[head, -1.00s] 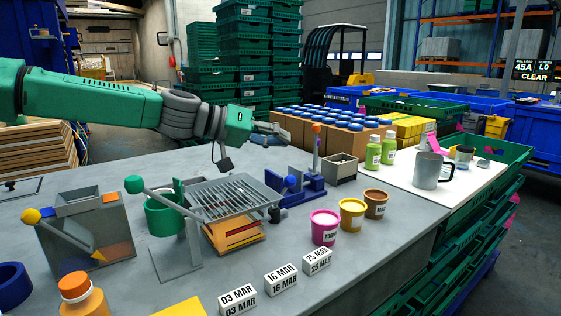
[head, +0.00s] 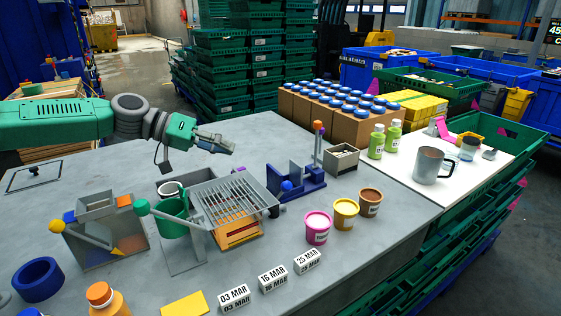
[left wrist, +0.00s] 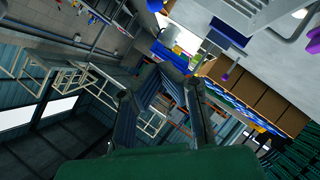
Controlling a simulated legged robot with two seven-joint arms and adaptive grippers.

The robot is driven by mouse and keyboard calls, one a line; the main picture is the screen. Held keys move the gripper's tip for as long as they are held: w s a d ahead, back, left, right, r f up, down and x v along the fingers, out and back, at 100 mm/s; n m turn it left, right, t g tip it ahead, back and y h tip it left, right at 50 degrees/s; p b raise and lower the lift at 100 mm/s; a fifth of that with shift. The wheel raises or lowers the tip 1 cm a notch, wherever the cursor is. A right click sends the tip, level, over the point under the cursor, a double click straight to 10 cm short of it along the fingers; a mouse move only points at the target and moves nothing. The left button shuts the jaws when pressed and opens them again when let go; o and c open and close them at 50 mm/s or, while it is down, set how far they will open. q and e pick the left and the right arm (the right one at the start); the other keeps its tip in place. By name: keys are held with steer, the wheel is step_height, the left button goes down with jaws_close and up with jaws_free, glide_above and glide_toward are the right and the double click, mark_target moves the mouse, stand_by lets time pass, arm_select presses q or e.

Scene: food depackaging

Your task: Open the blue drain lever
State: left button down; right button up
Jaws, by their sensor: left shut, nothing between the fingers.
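A blue ball knob (head: 286,185) sits at the right end of the slatted grey rack (head: 228,197), in front of a blue fixture (head: 309,181). I cannot tell whether the knob belongs to the rack or to the fixture. My left gripper (head: 229,147) is shut and empty above the table, behind the rack and apart from the knob. In the left wrist view, its dark fingers (left wrist: 165,92) point away from the camera, and part of a grey slatted thing (left wrist: 268,18) shows at the top right. My right gripper is in neither view.
A post with an orange tip (head: 319,128) stands behind the blue fixture, beside a small grey bin (head: 341,161). A green cup (head: 172,205) and a lever with a green ball (head: 142,207) stand left of the rack. The table behind the gripper is clear.

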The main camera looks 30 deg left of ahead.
arm_select(q)
steer(key=b, duration=0.2)
glide_above(280, 195)
steer(key=s, duration=0.1)
step_height(280, 195, down, 7)
steer(key=shift+a, duration=0.45)
